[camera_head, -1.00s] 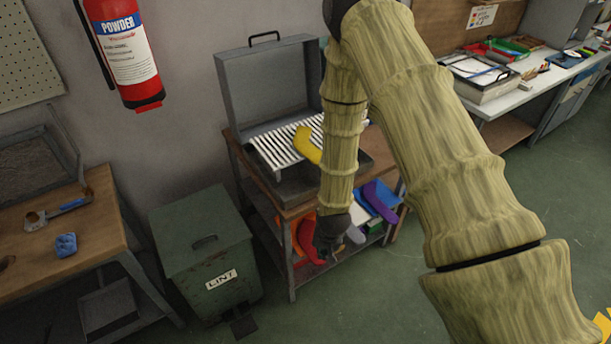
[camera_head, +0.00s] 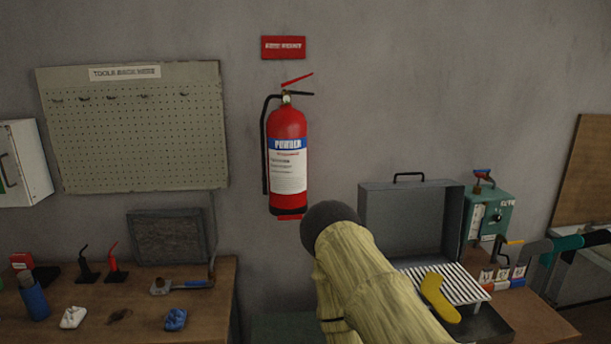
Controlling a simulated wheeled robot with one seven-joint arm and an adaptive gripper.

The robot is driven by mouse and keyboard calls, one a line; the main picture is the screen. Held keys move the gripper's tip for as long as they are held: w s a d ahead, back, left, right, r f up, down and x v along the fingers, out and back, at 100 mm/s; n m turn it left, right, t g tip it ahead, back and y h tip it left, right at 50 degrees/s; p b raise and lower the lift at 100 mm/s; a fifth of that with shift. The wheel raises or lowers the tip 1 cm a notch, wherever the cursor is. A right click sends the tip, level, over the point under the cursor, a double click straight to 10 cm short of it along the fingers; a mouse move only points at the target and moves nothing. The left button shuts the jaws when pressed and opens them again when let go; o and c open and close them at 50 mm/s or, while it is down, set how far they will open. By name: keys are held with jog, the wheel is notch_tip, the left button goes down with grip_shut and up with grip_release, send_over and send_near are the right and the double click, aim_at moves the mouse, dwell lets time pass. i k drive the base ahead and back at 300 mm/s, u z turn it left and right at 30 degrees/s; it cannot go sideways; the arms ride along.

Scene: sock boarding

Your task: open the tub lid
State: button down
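A lidded green tub (camera_head: 280,328) shows only as a dark strip of its top at the bottom edge, between the left bench and the grey metal case. The rest of it, with its handle and LINT label, is out of the picture. The visible part of its lid looks flat. My arm comes up from the bottom in front of the case, and my gripper is below the picture, so its state does not show.
The wooden bench (camera_head: 215,300) at left bears tools and rags. A fire extinguisher (camera_head: 288,160) hangs on the wall above the tub.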

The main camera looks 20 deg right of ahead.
aim_at(454, 193)
jog(key=u, duration=1.45)
jog(key=k, duration=0.9)
jog(key=z, duration=1.65)
